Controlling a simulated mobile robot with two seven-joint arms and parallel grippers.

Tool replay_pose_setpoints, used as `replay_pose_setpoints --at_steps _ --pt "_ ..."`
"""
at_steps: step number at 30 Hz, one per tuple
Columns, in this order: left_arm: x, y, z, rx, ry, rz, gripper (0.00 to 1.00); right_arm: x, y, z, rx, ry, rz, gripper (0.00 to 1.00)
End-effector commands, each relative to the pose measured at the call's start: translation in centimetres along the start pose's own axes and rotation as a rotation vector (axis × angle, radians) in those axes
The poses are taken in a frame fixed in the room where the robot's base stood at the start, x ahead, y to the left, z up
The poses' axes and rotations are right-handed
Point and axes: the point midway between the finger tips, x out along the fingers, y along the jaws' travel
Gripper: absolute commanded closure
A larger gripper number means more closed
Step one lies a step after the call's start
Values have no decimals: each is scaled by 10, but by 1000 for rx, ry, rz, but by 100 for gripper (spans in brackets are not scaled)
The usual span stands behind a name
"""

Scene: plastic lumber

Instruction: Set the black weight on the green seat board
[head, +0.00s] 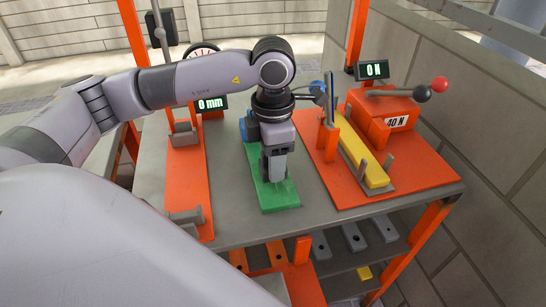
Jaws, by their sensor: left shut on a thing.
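The green seat board (282,197) lies on the grey bench, in the middle of the head view. My left gripper (276,178) points down over the board, close above or touching it; I cannot tell which. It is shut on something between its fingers. The fingers and wrist hide most of the held thing, so I cannot make out its shape. I see no black weight clearly apart from the grip. A blue part (250,128) shows at the board's far end, partly behind my wrist. My right gripper is not in view.
A "0 mm" display (212,103) and an orange strip (189,190) stand left. Grey bench top is bare around the green board.

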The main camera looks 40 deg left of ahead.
Motion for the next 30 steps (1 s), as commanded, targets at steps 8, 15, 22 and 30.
replay_pose_setpoints --at_steps 8,15,22,30 --pt "5 0 1 0 -3 1 100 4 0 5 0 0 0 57" --pt "9 0 1 0 -3 1 100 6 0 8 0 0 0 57" --pt "14 0 1 0 -3 1 100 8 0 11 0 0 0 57" --pt "17 0 1 0 -3 1 46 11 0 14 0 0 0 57"
